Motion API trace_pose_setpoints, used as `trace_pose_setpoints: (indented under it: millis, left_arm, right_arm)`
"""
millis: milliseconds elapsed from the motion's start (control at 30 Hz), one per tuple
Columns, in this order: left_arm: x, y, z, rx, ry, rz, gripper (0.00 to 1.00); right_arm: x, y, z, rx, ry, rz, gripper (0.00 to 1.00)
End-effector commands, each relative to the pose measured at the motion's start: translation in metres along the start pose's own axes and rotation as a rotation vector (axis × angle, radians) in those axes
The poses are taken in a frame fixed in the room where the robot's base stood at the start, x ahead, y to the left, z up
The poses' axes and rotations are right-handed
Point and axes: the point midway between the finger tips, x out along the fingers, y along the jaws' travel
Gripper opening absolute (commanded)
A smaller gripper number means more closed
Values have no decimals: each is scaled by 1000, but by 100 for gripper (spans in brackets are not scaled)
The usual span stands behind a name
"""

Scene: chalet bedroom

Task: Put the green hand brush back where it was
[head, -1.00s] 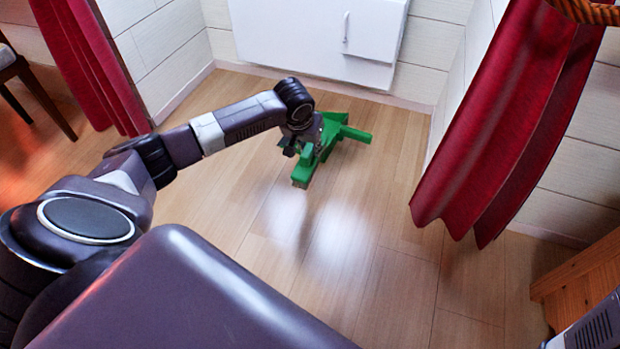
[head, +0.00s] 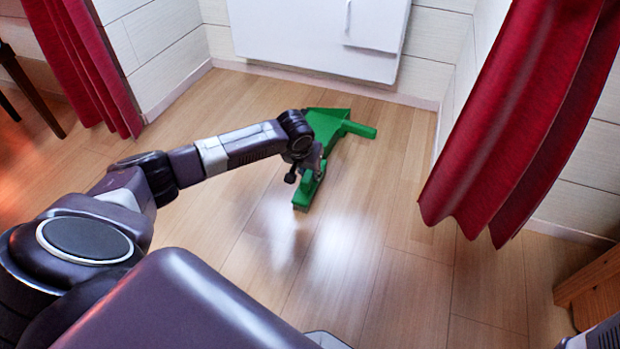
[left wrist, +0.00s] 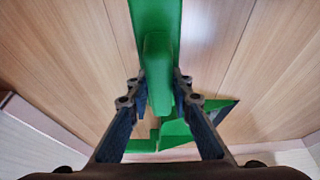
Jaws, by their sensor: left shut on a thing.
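The green hand brush (head: 307,191) is between the fingers of my left gripper (head: 305,170), which is shut on it. One end of the brush points toward me. In the left wrist view the brush (left wrist: 158,60) runs down between the two fingers (left wrist: 158,88). A green dustpan (head: 325,124) lies on the floor just beyond, its handle pointing right; part of it also shows in the left wrist view (left wrist: 175,134). The gripper hides part of the brush, and I cannot tell whether it touches the dustpan or the floor. My right gripper is out of view.
A white wall panel (head: 315,30) is behind the dustpan. Red curtains hang at the left (head: 85,65) and right (head: 520,120). A dark chair leg (head: 30,90) is at far left, a wooden piece (head: 590,280) at lower right. The wooden floor (head: 390,270) in front is clear.

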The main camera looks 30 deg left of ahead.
Motion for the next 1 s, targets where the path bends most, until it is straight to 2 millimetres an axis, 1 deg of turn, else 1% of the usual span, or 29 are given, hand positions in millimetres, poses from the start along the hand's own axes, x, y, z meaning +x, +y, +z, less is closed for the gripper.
trace_pose_setpoints:
  millis: [33,367,400,533,867,1000]
  left_arm:
    - [3,0,0,-1,3,1,0]
    - [3,0,0,-1,2,1,0]
    - [4,0,1,-1,2,0,23]
    - [4,0,1,-1,1,0,37]
    - [2,0,0,0,2,0,37]
    - [-13,0,-2,0,1,0,37]
  right_arm:
    - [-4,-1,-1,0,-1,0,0]
    - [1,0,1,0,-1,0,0]
    - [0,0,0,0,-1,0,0]
    - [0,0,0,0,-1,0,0]
    - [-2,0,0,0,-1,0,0]
    - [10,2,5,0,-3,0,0]
